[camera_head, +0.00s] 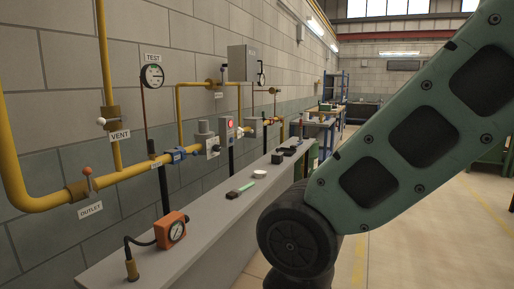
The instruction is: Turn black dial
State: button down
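No part is plainly labelled as the black dial. A small dark round part (215,148) sits on the front of a grey fitting on the yellow pipe, but it is too small to tell if it is a dial. A black-rimmed gauge (152,76) with a white face stands above the pipe by the TEST label. Another dark-rimmed gauge (262,79) is beside the grey wall box. My green-grey arm crosses the right side of the view, with its dark round joint low in front of the bench. My gripper is out of view.
A long grey bench (205,215) runs below the pipes. On it are an orange gauge unit (171,230) with a black hose, a green-and-black tool (241,190), a white ring (260,174) and small black boxes (277,159). A red lamp (229,123) glows. Floor shows at right.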

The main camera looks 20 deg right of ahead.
aim_at(216, 148)
jog(key=z, duration=0.15)
jog(key=i+l+z, duration=0.15)
jog(key=i, duration=0.4)
jog(key=i+l+z, duration=0.15)
jog(key=i, duration=0.45)
jog(key=i+l+z, duration=0.15)
jog(key=i, duration=0.45)
jog(key=i+j+z, duration=0.1)
jog(key=i+j, duration=0.2)
jog(key=i, duration=0.25)
jog(key=i+j+z, duration=0.15)
jog(key=i+j, duration=0.15)
jog(key=i, duration=0.2)
